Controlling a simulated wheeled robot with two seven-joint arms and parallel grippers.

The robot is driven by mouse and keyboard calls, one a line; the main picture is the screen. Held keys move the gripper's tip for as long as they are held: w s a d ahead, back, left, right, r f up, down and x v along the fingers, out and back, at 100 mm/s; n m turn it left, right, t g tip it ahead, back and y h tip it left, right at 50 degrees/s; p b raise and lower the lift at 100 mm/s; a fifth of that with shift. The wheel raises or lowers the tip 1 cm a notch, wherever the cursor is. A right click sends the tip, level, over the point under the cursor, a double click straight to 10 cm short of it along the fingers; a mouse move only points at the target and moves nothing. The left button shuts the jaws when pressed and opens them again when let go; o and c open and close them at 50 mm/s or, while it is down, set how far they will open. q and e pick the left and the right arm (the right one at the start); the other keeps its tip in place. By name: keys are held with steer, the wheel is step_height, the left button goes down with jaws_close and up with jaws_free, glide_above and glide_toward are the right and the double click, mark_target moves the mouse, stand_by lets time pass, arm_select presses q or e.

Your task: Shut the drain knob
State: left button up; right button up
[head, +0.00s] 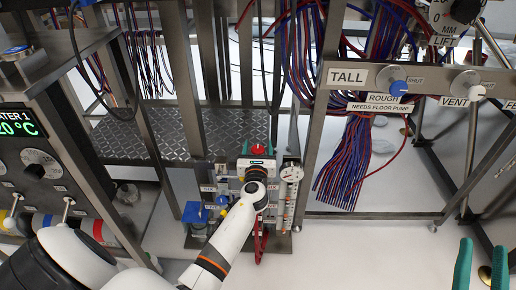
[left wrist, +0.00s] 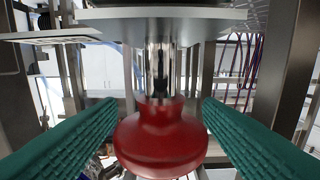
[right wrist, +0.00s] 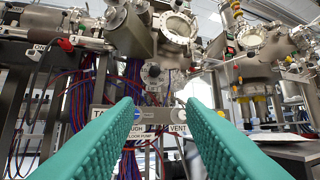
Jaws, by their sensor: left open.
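A red round knob (left wrist: 160,140) on a shiny metal stem fills the middle of the left wrist view, below a flat metal plate (left wrist: 165,14). My left gripper (left wrist: 158,103) is open, with one teal finger on each side of the knob; I cannot tell whether they touch it. My right gripper (right wrist: 158,103) is open and empty.
A metal frame carries the TALL, ROUGH and VENT panel (head: 420,80) at right, with a blue ROUGH knob (head: 398,88). Blue and red wire bundles (head: 345,165) hang below it. A heater box (head: 40,150) stands at left. Pale floor (head: 370,250) is open at lower right.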

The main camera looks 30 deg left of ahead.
arm_select(q)
steer(key=shift+w+a, duration=0.3)
steer(key=shift+w, duration=0.2)
arm_select(e)
steer(key=shift+s+r+t, duration=0.35)
steer(key=shift+r+t, duration=0.15)
